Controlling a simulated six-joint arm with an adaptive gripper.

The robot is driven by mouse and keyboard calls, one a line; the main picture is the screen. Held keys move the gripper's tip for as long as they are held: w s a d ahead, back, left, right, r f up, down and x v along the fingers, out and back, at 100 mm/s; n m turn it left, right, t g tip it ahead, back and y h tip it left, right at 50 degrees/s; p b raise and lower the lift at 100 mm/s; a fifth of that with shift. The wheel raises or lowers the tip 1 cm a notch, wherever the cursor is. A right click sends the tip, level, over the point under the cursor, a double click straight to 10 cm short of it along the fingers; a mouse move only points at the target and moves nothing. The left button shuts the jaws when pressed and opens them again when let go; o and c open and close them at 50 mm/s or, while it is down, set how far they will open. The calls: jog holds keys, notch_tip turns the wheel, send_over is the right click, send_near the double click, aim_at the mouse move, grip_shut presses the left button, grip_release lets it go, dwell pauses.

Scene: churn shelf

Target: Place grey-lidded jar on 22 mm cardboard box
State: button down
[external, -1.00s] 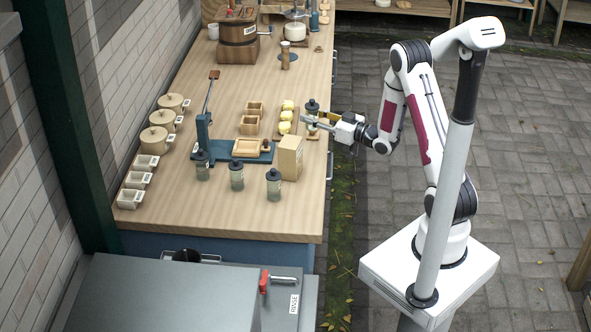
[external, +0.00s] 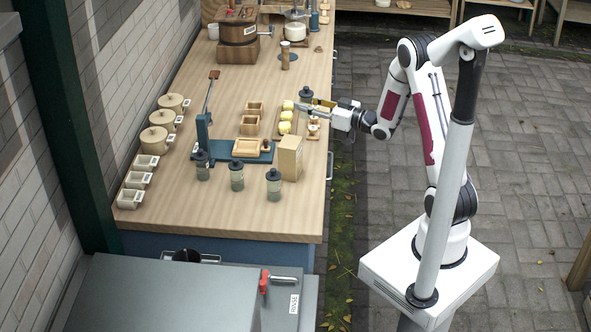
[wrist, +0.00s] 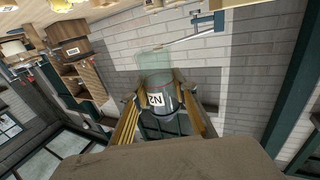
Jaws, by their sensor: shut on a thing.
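My gripper (external: 312,104) is shut on a dark grey-lidded jar (external: 306,94) over the right side of the bench. In the wrist view the jar (wrist: 155,82) is between the fingers, its clear greenish body and a white label showing. A tan box (external: 289,158), which looks like the cardboard box, stands upright nearer the camera, apart from the gripper. Its thickness cannot be read. Three similar dark-lidded jars stand near the front: one at left (external: 202,166), one in the middle (external: 237,177) and one at right (external: 274,185).
Yellow lumps (external: 286,115) lie beside small wooden boxes (external: 250,124). A blue stand with a lever (external: 203,135) holds a wooden tray (external: 247,148). Lidded pots (external: 154,140) and white tubs (external: 138,180) line the left edge.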

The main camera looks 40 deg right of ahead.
jog(key=s+a+r+n+g+y, duration=0.1)
jog(key=a+r+n+y, duration=0.15)
jog(key=a+r, duration=0.3)
notch_tip(320, 180, up, 2)
jog(key=n+g+y, duration=0.2)
jog(key=g+y, duration=0.1)
jog(key=y, duration=0.1)
send_over(291, 142)
jog(key=shift+a+r+h, duration=0.1)
jog(key=shift+r+h, duration=0.05)
jog(key=shift+h, duration=0.1)
jog(key=shift+f, duration=2.9)
jog(key=shift+f, duration=2.1)
jog(key=shift+f, duration=0.15)
